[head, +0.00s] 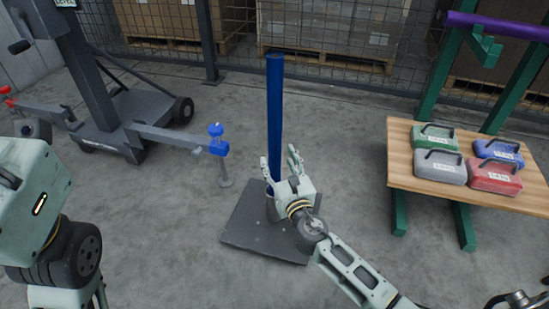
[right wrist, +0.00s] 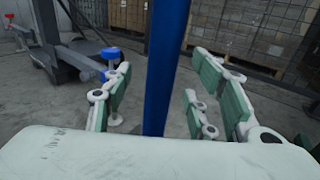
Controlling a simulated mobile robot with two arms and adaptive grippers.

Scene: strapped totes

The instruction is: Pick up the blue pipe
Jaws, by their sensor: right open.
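The blue pipe (head: 275,110) stands upright on a dark grey base plate (head: 245,232) on the floor. My right gripper (head: 279,165) is at the lower part of the pipe, its fingers pointing up and away. In the right wrist view the pipe (right wrist: 165,70) runs between the open fingers (right wrist: 155,95), with a gap visible on each side. Whether any finger touches it I cannot tell. The pipe's lower end is partly hidden by the gripper. At the left, a pale green part of my left arm shows; its gripper is not visible.
A dark wheeled stand (head: 125,115) with a blue-tipped arm (head: 217,147) is left of the pipe. A wooden table (head: 420,190) with several coloured cases is at right, below a purple pipe (head: 500,27) on a green rack. Wire fencing and boxes stand behind.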

